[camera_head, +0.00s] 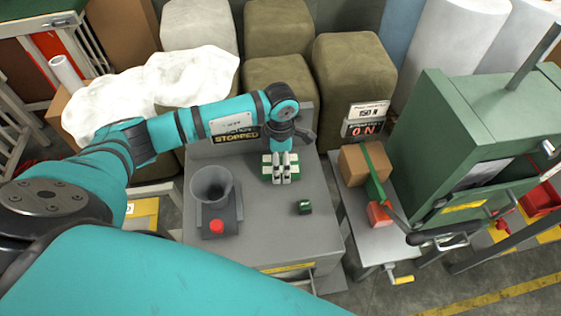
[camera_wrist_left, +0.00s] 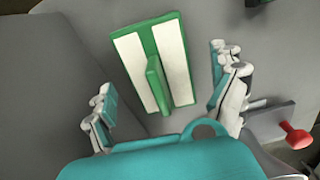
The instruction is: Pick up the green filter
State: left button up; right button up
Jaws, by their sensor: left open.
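The green filter (camera_wrist_left: 182,58) is a flat green frame with two white panels and a raised green handle (camera_wrist_left: 157,85). It lies on the grey table top, and in the head view it shows partly hidden (camera_head: 267,160) behind my left gripper (camera_head: 282,181). My left gripper is open above it. In the left wrist view, the fingers (camera_wrist_left: 165,92) are spread on either side of the filter, with the handle between them and space on both sides. I cannot tell the exact height of the fingertips. My right gripper is not in view.
The grey table (camera_head: 265,235) also holds a metal funnel (camera_head: 212,187), a red button (camera_head: 217,226) and a small dark green block (camera_head: 304,207). A cardboard box (camera_head: 362,163) and a green machine (camera_head: 455,130) stand at right. Wrapped bales (camera_head: 350,75) stand behind.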

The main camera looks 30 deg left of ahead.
pick_arm(q)
jog(key=shift+f, duration=1.1)
jog(key=c, duration=1.3)
